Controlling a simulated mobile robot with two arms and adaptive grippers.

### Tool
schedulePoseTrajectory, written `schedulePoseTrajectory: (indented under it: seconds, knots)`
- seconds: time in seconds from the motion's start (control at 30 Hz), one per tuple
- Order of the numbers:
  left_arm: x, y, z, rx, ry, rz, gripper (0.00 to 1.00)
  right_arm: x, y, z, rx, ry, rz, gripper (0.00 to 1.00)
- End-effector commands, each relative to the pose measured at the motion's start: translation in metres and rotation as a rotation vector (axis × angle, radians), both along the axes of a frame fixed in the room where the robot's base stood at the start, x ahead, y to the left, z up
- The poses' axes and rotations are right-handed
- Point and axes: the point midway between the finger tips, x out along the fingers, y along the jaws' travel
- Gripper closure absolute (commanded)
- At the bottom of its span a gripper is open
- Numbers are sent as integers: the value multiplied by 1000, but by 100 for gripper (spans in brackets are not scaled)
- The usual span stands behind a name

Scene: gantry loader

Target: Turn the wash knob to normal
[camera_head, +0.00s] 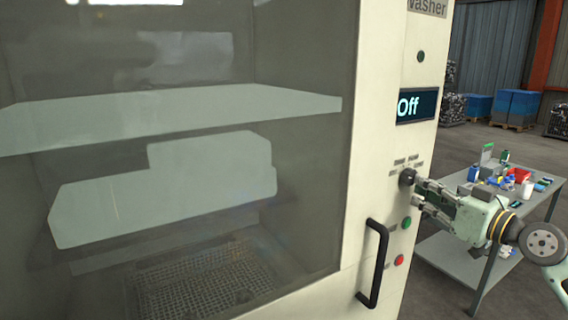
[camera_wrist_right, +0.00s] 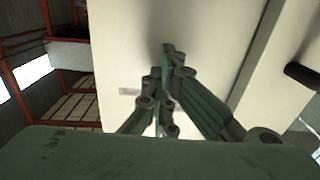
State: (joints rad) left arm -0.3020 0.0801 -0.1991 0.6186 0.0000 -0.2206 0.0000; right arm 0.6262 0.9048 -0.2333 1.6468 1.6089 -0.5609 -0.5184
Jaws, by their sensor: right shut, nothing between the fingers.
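The washer (camera_head: 376,120) fills the left and middle of the head view, with a cream front panel and a large glass door. In the right wrist view the shut fingers (camera_wrist_right: 168,52) point at the cream panel, and the knob is not discernible. My left gripper is out of view.
A green button (camera_head: 406,223) and a red button (camera_head: 399,260) lie below the knob. A black door handle (camera_head: 374,264) sticks out left of them. A table (camera_head: 545,205) with several small items stands behind my right arm. Blue crates (camera_head: 515,103) are farther back.

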Motion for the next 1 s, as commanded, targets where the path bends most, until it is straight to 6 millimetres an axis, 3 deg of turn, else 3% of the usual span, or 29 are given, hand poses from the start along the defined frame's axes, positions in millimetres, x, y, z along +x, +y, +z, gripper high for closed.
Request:
schedulePoseTrajectory:
  seconds: [1.0]
  knots:
    - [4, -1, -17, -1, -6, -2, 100, -13, 25, 1, 2, -3, 7, 100]
